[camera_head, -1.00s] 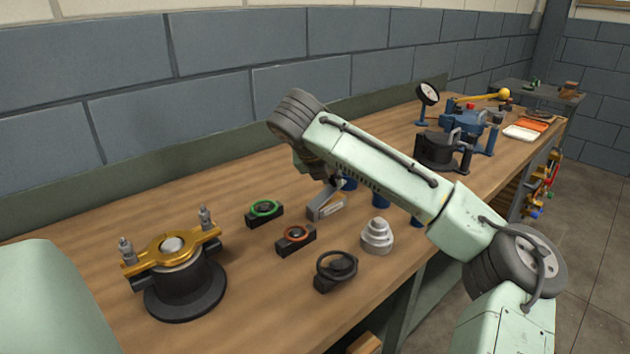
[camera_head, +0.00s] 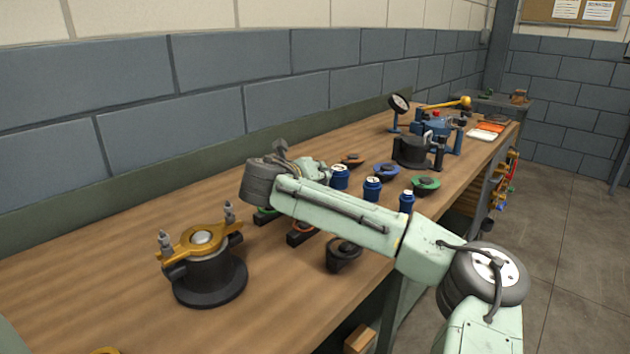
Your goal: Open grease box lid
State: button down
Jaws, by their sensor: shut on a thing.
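My arm's pale green forearm crosses the middle of the bench. Its dark wrist joint is beside the black pot, and a pale green link lies behind it near the blue cups. The fingers of my gripper are hidden behind the arm, so neither they nor anything between them can be seen. I cannot pick out a grease box or its lid with certainty. Three blue cups (camera_head: 339,178) with pale tops stand in a row, the nearest beside my forearm.
A black pot (camera_head: 209,281) with a gold clamp bar (camera_head: 199,243) stands at front left. A black ring on a holder (camera_head: 343,255) is below my forearm. Orange, blue and green discs (camera_head: 425,183), a black fixture (camera_head: 412,151) and a dial gauge (camera_head: 399,104) stand beyond.

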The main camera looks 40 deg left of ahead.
jog(key=shift+s+a+n+t+b, duration=0.15)
jog(key=shift+s+n+t+b, duration=0.25)
jog(key=shift+s+t+b, duration=1.05)
jog(key=shift+w+t, duration=0.15)
jog(key=shift+t, duration=0.1)
jog(key=c, duration=1.5)
grip_release()
jog(key=shift+c, duration=0.2)
notch_tip(320, 180, up, 10)
